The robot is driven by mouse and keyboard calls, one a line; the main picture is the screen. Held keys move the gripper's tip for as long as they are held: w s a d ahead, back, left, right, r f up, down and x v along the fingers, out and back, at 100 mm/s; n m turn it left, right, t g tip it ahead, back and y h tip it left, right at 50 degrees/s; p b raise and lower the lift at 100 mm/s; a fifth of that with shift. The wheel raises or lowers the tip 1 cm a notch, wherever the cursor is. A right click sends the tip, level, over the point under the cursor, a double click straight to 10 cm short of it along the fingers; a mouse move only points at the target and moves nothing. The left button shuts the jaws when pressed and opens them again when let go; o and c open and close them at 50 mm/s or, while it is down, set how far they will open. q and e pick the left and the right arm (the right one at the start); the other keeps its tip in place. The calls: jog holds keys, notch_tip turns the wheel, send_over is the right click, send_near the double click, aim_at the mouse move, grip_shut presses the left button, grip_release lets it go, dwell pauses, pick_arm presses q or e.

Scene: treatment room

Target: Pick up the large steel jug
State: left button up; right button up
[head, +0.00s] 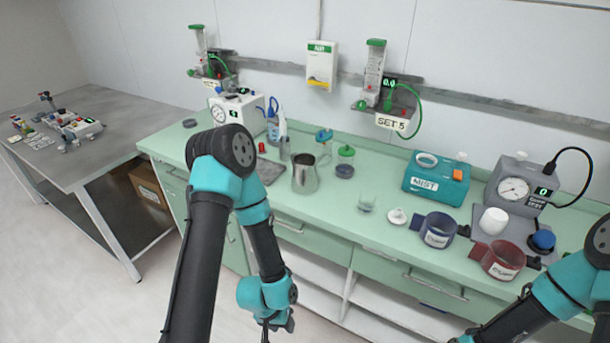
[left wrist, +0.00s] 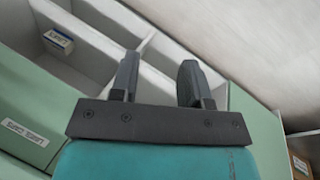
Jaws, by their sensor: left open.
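The left fingers are hardly visible there. My right arm shows at the lower right, but its gripper is out of the picture.
Right of the jug stand a green-lidded container (head: 345,160), a clear cup (head: 367,201), a teal MIST box (head: 437,178), a blue cuff (head: 437,230) and a red cuff (head: 502,260). Bottles stand behind the jug.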

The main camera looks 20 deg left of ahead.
pick_arm(q)
jog(key=c, duration=0.3)
jog(key=w+a+r+n+t, duration=0.1)
jog(key=w+a+r+n, duration=0.3)
jog(key=w+a+n, duration=0.25)
jog(key=w+a+r+n+t, duration=0.2)
jog(key=w+a+r+n, duration=0.3)
jog(key=w+n, duration=0.25)
jog(key=w+a+r+n+t, duration=0.3)
jog(key=w+a+r, duration=0.1)
jog(key=r, duration=0.4)
jog(key=w+a+r+n+t+h, duration=0.1)
jog(key=w+a+r+n+t, duration=0.2)
jog(key=w+r, duration=0.3)
jog(key=w+a+r+n+t, duration=0.3)
jog(key=w+r, duration=0.3)
jog(key=r, duration=0.5)
jog(key=shift+a+r+n+h, duration=0.25)
jog(key=shift+a+n+h, duration=0.05)
jog(key=shift+a, duration=0.55)
